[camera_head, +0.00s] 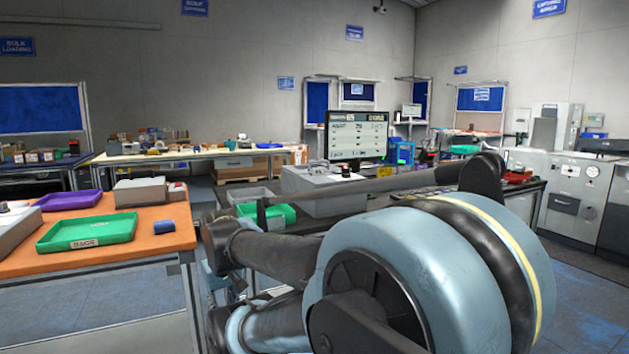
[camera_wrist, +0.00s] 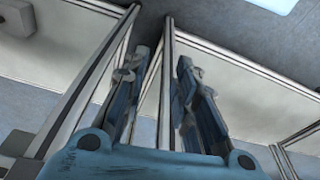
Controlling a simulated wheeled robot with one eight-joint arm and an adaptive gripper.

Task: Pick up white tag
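I cannot make out a loose white tag in either view. A small white label with dark lettering (camera_head: 85,243) shows on the front of the green tray (camera_head: 113,227) in the head view. My gripper (camera_wrist: 160,68) shows in the wrist view with its two fingers apart and nothing held between them. Metal frame bars and pale panels lie beyond the fingers. In the head view my own arm fills the lower middle and right, and the gripper cannot be made out.
An orange table (camera_head: 160,243) at the left bears the green tray, a purple tray (camera_head: 68,200), a grey box (camera_head: 140,191) and a blue roll (camera_head: 164,226). A monitor (camera_head: 357,135) stands behind my arm.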

